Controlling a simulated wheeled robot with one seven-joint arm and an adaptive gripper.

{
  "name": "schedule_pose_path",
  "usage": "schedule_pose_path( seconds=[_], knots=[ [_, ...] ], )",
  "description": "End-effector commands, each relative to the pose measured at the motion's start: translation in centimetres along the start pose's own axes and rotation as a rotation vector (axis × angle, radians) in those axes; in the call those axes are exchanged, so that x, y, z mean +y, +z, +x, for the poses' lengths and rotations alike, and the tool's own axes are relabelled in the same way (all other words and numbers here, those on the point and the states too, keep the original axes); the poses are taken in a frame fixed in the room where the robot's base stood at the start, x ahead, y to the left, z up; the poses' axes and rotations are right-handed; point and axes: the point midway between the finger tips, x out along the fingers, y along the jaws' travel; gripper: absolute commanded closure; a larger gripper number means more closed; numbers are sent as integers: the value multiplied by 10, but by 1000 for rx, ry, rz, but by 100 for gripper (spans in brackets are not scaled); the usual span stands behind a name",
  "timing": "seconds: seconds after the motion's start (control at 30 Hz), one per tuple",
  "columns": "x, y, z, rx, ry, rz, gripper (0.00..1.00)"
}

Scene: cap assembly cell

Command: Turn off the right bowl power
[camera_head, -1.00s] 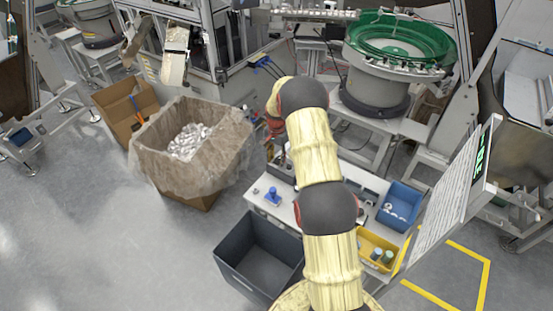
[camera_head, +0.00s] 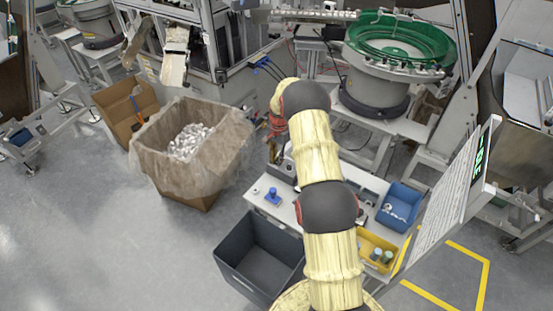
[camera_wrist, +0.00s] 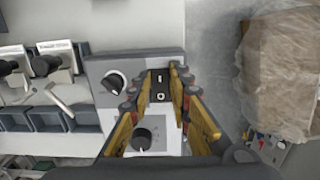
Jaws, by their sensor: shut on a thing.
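A grey control box (camera_wrist: 95,68) is below my gripper in the wrist view. It has a black rocker switch (camera_wrist: 160,86) marked with a line and a circle, and a black knob (camera_wrist: 115,83) to its left. A second black knob (camera_wrist: 143,137) on a pale panel shows lower, between the finger bases. My gripper (camera_wrist: 158,80) has its yellow fingers on both sides of the switch area and is shut on the rocker switch; the exact contact is hard to see. In the head view the green bowl feeder (camera_head: 400,42) stands at upper right. My arm hides much of the gripper there.
A carton with a plastic liner (camera_head: 180,170) holds small pale parts. An empty dark bin (camera_head: 262,262) stands before the worktable (camera_head: 262,207). A blue bin (camera_head: 400,205) and a yellow bin (camera_head: 377,250) sit at its right. Open floor lies left.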

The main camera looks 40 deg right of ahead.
Motion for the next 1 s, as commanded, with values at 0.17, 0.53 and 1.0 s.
schedule_pose_path(
  seconds=[0.17,0.53,1.0],
  knots=[
    [0,-6,-1,-118,-2,3,100],
    [0,-6,-3,-186,-3,-3,100],
    [0,-5,-3,-186,-3,-3,62]
  ],
)
